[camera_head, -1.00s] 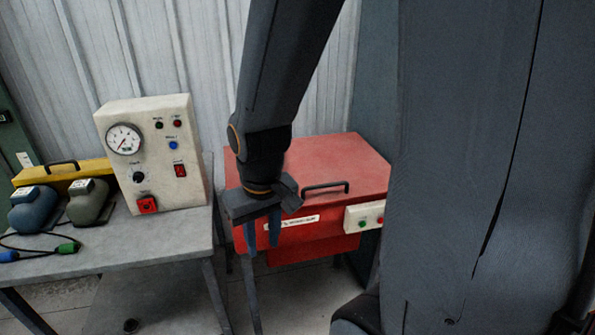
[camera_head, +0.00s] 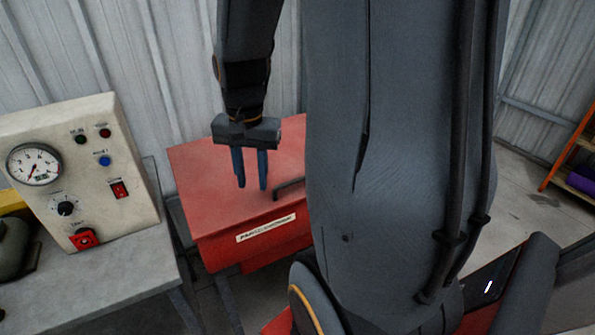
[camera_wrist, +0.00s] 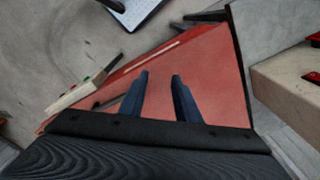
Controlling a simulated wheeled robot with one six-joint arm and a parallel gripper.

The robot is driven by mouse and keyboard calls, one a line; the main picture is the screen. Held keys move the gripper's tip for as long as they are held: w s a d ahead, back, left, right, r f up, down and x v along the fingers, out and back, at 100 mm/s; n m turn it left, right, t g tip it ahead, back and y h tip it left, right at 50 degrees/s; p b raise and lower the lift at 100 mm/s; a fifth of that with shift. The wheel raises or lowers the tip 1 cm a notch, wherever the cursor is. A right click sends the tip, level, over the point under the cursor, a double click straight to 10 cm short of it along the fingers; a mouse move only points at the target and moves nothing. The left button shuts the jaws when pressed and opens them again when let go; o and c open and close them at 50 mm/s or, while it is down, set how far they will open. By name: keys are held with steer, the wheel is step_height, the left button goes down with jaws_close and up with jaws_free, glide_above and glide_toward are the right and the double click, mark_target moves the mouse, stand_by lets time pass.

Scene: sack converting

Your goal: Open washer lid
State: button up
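The red washer (camera_head: 195,185) stands by the wall with its flat lid shut. Its dark bar handle (camera_head: 290,187) sits near the front edge of the lid, partly hidden behind my arm in the head view. My gripper (camera_head: 252,186) points down over the lid, left of the handle in the head view, with its two blue fingers apart and nothing between them. In the wrist view my gripper (camera_wrist: 160,75) shows a gap over the red lid (camera_wrist: 205,80). The height of the fingertips above the lid is hard to tell.
A bench (camera_head: 95,265) with a gauge panel (camera_head: 85,165) stands left of the washer. The washer's small button box (camera_wrist: 85,88) shows in the wrist view and is hidden in the head view. An orange rack (camera_head: 570,150) stands at the far right.

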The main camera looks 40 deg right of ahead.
mark_target(298, 178)
steer(key=d+r+m, duration=0.1)
steer(key=d+m, duration=0.2)
steer(key=d, duration=0.1)
steer(key=d+r+m, duration=0.1)
steer(key=d+m, duration=0.3)
steer(key=s+d+m, duration=0.1)
steer(key=d+m, duration=0.2)
steer(key=d, duration=0.2)
steer(key=shift+r+g+b, duration=0.3)
steer(key=shift+r, duration=0.1)
steer(key=shift+d+f+m, duration=0.2)
steer(key=shift+m, duration=0.2)
step_height(298, 178, down, 7)
steer(key=shift+f+p, duration=0.15)
steer(key=shift+p, duration=0.45)
jaws_close()
steer(key=shift+a, duration=0.1)
